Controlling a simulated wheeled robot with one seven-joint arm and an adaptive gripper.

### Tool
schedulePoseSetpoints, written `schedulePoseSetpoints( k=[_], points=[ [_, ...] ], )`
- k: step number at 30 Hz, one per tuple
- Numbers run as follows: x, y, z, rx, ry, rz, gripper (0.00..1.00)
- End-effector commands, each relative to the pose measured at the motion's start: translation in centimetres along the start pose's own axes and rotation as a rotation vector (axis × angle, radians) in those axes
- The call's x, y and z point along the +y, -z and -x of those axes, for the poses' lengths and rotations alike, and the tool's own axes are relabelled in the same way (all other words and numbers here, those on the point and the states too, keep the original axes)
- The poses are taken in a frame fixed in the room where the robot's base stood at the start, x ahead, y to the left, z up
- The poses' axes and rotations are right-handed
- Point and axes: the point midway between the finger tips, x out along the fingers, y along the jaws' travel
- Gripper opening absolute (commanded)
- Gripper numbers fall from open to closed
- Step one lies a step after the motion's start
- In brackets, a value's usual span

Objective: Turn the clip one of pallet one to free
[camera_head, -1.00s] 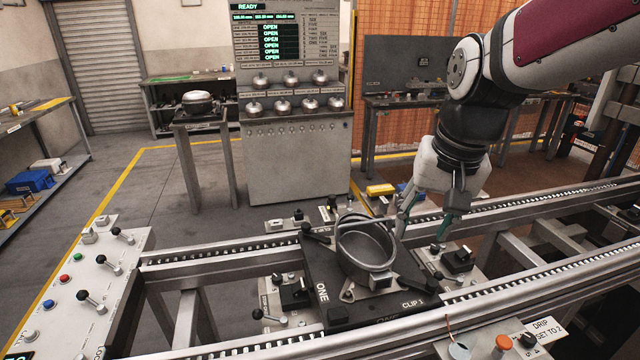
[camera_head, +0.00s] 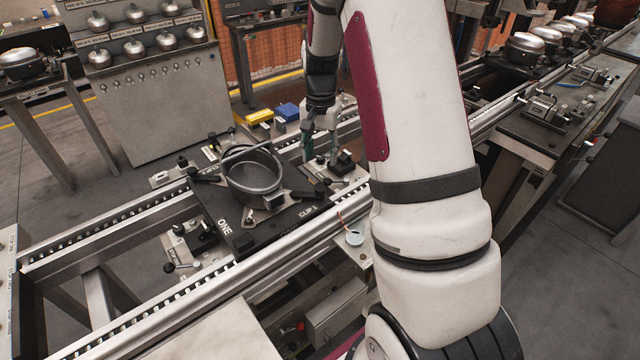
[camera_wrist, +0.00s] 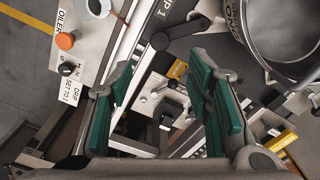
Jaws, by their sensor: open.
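Pallet one (camera_head: 240,236) is a dark plate lying across the rails, with a grey round metal housing (camera_head: 253,178) on it. Clip one (camera_head: 306,193) is a dark bar at the pallet's right corner, beside the "CLIP 1" lettering. In the wrist view a black bar with a round end (camera_wrist: 161,41) lies just beyond my fingertips, near the lettering; it appears to be this clip. My gripper (camera_head: 320,158) hangs just right of the housing, fingers pointing down. In the wrist view its green-padded fingers (camera_wrist: 160,78) are apart, with nothing held between them.
A small block with a black knob (camera_head: 345,162) stands below and right of my gripper. The front rail (camera_head: 165,315) runs past the pallet. An oiler panel with an orange knob (camera_wrist: 66,41) is at the wrist view's left. A grey cabinet (camera_head: 160,105) stands behind.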

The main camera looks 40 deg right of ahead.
Motion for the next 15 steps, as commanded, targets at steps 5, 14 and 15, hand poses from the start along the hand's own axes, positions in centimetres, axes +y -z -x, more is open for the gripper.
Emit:
schedulePoseSetpoints(
  k=[5, 14, 15],
  points=[
    [0.2, -0.1, -3.6, -0.005, -0.003, 0.001, 0.45],
    [0.1, -0.2, -9.0, -0.004, -0.002, 0.002, 0.45],
    [0.1, -0.1, -9.4, -0.002, -0.001, 0.002, 0.45]
  ],
)
